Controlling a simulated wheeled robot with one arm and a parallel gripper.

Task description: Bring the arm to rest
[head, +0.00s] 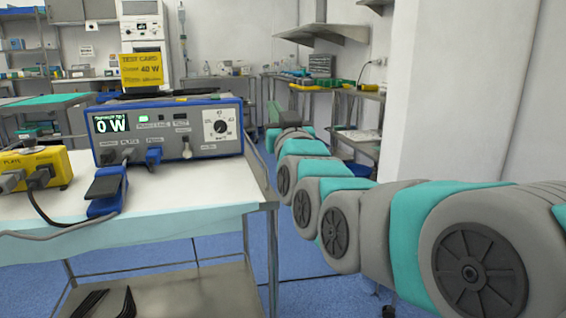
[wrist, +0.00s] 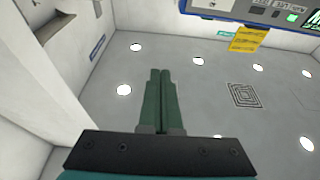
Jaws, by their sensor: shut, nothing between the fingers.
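My arm (head: 335,228) stretches from the lower right of the head view towards the middle, along the right side of the table. Its far end lies beside the table's right edge, and the fingers are not clear there. In the wrist view my gripper (wrist: 160,72) shows two green fingers side by side, shut with nothing between them. Behind the fingers are the ceiling and its round lights, so the wrist camera looks upward. Part of the blue-edged device shows at the top right of that view.
The table (head: 165,195) on the left carries a blue device reading 0 W (head: 168,130), a yellow box (head: 48,168), a blue pedal-like piece (head: 107,192) and a yellow test card (head: 141,70). A white wall corner (head: 402,95) stands behind my arm. Blue floor shows below.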

